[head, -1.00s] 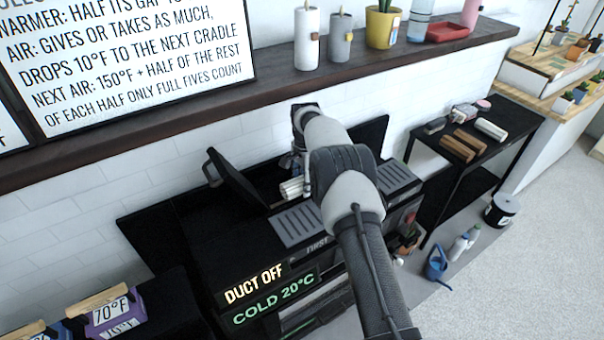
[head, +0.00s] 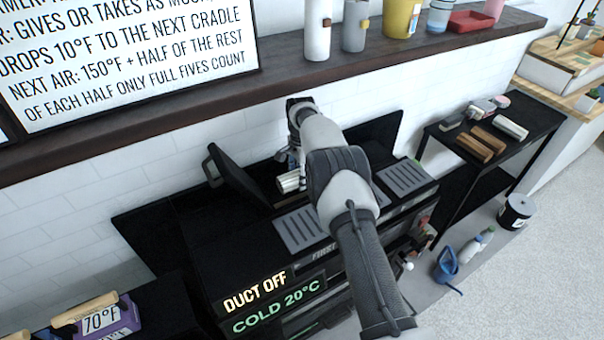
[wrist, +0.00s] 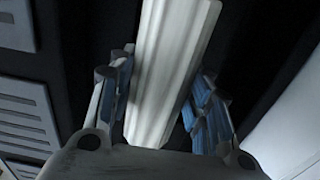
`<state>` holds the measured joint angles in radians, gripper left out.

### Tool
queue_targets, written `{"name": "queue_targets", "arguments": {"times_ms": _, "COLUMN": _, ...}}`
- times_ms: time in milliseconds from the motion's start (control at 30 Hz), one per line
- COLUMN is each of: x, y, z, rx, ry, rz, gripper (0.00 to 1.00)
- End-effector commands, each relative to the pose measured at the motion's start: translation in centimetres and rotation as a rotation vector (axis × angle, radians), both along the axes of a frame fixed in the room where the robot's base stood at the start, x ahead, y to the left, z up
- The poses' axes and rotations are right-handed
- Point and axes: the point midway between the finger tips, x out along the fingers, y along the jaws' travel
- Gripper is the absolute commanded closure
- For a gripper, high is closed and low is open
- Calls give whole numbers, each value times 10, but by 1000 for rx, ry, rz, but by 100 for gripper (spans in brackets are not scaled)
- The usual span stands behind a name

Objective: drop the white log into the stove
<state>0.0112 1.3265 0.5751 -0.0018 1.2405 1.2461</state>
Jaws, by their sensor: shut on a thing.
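The white log (wrist: 168,65) is ridged and lies lengthwise between the two blue-padded fingers of my gripper (wrist: 162,95) in the wrist view. My gripper is shut on it. In the head view the log's pale end (head: 288,182) shows beside my arm, over the dark opening in the stove top. The black stove (head: 190,235) has a raised lid (head: 238,175) left of the log. Its front panels read "DUCT OFF" and "COLD 20°C". My arm hides part of the opening, and the log's height over it cannot be told.
Slatted grey grates (head: 303,230) flank the opening. A black side table (head: 540,115) at right holds brown logs (head: 481,144) and another white log (head: 511,128). A dark shelf (head: 300,85) with candles and pots runs along the wall behind. A blue watering can (head: 447,264) stands on the floor.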

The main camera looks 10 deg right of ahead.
Motion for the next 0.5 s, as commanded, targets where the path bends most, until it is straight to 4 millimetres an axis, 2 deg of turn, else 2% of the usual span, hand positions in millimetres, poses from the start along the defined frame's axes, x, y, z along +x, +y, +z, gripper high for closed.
{"name": "queue_targets", "arguments": {"times_ms": 133, "x": 0, "y": -2, "z": -9, "rx": 1, "ry": -4, "rz": 3, "gripper": 88}}
{"name": "queue_targets", "arguments": {"times_ms": 433, "x": 0, "y": -3, "z": -10, "rx": 1, "ry": -5, "rz": 3, "gripper": 88}}
{"name": "queue_targets", "arguments": {"times_ms": 467, "x": 0, "y": -3, "z": -10, "rx": 1, "ry": -5, "rz": 3, "gripper": 53}}
{"name": "queue_targets", "arguments": {"times_ms": 500, "x": 0, "y": -3, "z": -10, "rx": 1, "ry": -5, "rz": 3, "gripper": 50}}
